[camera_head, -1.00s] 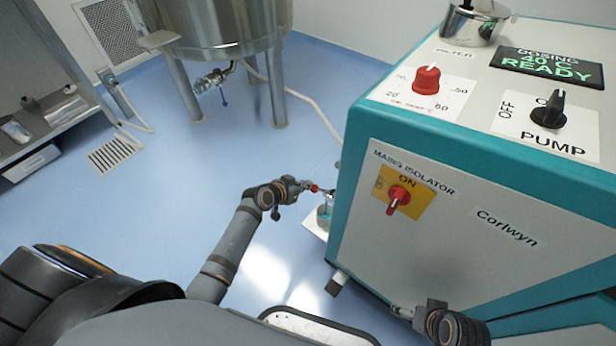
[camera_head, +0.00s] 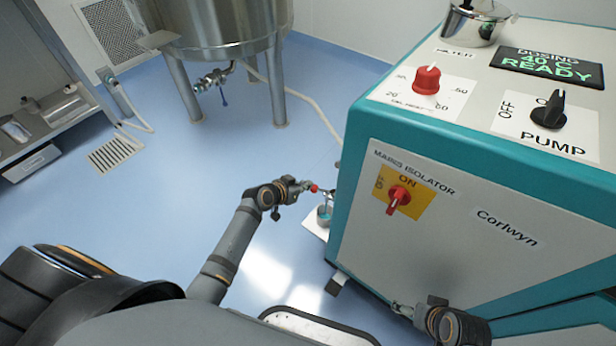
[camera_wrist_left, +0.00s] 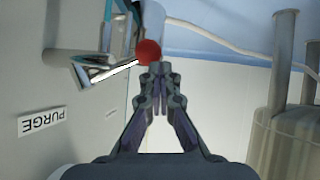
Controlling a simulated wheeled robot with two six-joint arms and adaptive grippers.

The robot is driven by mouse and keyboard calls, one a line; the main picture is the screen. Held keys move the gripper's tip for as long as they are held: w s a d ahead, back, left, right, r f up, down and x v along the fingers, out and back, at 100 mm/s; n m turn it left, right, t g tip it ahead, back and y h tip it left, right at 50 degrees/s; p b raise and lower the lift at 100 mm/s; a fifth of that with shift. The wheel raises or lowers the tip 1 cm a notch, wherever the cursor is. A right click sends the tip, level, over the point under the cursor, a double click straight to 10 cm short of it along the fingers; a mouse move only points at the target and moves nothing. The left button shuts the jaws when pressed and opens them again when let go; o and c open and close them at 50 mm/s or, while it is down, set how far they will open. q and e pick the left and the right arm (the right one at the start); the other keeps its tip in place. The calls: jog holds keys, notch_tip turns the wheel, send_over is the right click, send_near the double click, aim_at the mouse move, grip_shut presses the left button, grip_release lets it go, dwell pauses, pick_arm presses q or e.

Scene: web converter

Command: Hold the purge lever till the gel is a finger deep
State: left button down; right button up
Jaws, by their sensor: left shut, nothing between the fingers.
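The purge lever ends in a red ball knob (camera_head: 314,188) at the left side of the machine. In the left wrist view the red knob (camera_wrist_left: 148,52) and its pale rod stand out from the panel, near an upside-down PURGE label (camera_wrist_left: 42,122). My left gripper (camera_head: 304,187) is shut with nothing between its fingers; its tips (camera_wrist_left: 156,68) are right at the knob, and I cannot tell if they touch. A small clear cup (camera_head: 324,211) with teal gel stands below the lever; its exact depth is too small to read. My right gripper (camera_head: 402,308) is low by the machine front.
The teal and white machine (camera_head: 470,250) fills the right, with a red mains isolator (camera_head: 398,200), pump switch (camera_head: 549,110) and a display (camera_head: 548,66) reading DOSING 40 C READY. A steel tank (camera_head: 215,30) stands behind.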

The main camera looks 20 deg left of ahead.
pick_arm(q)
jog(key=shift+f, duration=0.15)
pick_arm(e)
jog(key=shift+s+f, duration=0.2)
jog(key=shift+s, duration=0.15)
jog(key=shift+w+r, duration=0.2)
jog(key=shift+w, duration=0.25)
jog(key=shift+s+f, duration=0.1)
jog(key=shift+s, duration=0.1)
